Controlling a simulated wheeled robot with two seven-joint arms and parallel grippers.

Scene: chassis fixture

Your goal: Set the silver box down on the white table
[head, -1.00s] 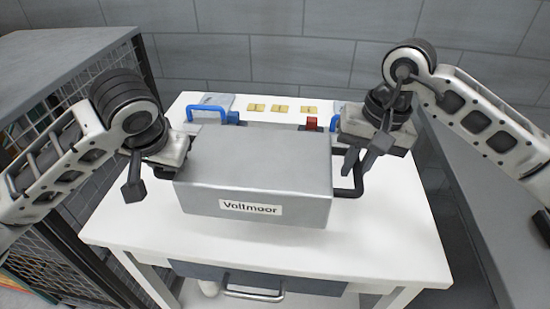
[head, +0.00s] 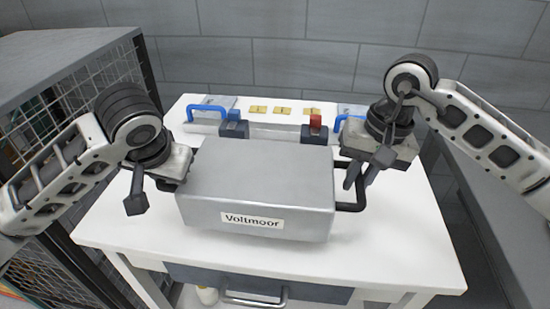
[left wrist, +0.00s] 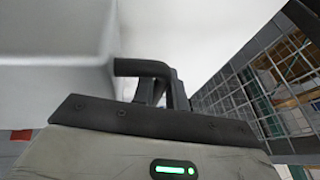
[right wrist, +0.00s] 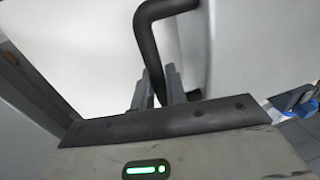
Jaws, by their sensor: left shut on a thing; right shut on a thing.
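The silver box (head: 258,185), labelled Voltmoor, is over the white table (head: 400,245), between my two grippers. It looks level; I cannot tell whether its underside touches the table. My left gripper (head: 160,188) is shut on the black handle at the box's left end, and that handle (left wrist: 140,68) shows between the fingers in the left wrist view. My right gripper (head: 360,176) is shut on the black handle (head: 354,205) at the right end. The right wrist view shows this handle (right wrist: 148,45) between the fingers too.
A wire mesh cage (head: 95,85) stands at the left. The table is bare in front of the box. A drawer handle (head: 253,298) is below its front edge.

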